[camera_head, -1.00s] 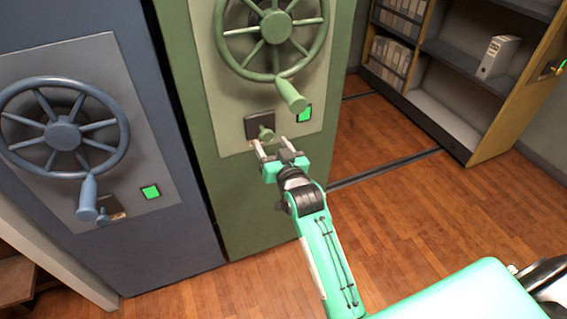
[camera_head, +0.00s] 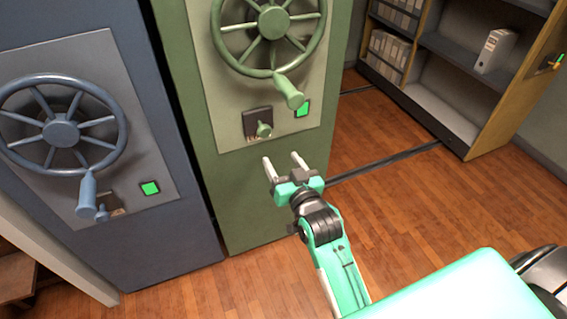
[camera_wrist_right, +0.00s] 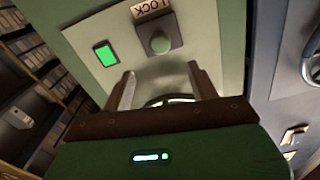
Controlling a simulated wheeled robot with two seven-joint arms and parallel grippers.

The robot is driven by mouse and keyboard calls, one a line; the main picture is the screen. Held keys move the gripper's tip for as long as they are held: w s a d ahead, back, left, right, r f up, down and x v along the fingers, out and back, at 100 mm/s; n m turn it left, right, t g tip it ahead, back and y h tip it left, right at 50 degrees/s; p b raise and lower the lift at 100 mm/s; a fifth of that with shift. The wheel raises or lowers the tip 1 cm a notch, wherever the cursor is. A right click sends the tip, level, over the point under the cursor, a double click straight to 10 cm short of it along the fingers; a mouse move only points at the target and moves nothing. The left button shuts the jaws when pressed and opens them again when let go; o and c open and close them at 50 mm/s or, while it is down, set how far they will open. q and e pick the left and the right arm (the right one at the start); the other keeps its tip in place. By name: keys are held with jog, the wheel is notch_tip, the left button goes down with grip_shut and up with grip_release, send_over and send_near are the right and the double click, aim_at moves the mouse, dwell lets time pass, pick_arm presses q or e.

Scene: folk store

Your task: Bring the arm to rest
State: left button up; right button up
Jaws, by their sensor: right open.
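My right gripper (camera_head: 285,164) is open and empty in the head view, in front of the green cabinet (camera_head: 240,205) and below its lock knob (camera_head: 263,130). There is a visible gap between the fingertips and the knob. In the right wrist view, the two fingers (camera_wrist_right: 160,85) are spread apart with nothing between them. The lock knob (camera_wrist_right: 160,43) with its "LOCK" label shows beyond them, beside a lit green square (camera_wrist_right: 105,54). My left gripper is in neither view.
The green cabinet carries a large handwheel (camera_head: 272,22) with a protruding handle (camera_head: 288,92). A blue cabinet (camera_head: 165,245) with its own wheel (camera_head: 60,133) stands to the left. A shelf (camera_head: 440,115) with binders is at the back right. Wooden floor (camera_head: 420,200) lies open at right.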

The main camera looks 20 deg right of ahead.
dwell(0.4)
